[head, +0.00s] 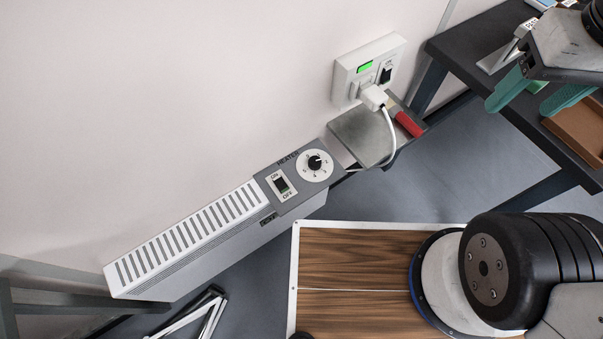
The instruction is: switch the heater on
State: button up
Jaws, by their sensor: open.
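The heater (190,237) is a long white unit with a slotted top, standing along the wall on the left. At its right end is a grey control panel (262,177) with a black rocker switch (281,185) marked ON and OFF, and a round white dial (314,165) with a black knob. I cannot tell for certain which way the rocker is pressed. My gripper (541,101) is at the upper right, with green fingers apart and empty. It is well away from the heater, to the right of the wall socket.
A wall socket (344,84) with a lit green indicator holds a white plug (373,97) and its cable. A grey plate with a red handle (408,125) is below it. A dark table (470,50) with a brown tray (578,130) stands at right. A wood-topped surface (345,265) is in front.

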aim_at(279, 182)
jog(key=k, duration=0.5)
jog(key=z, duration=0.8)
jog(key=i, duration=0.6)
jog(key=u, duration=2.45)
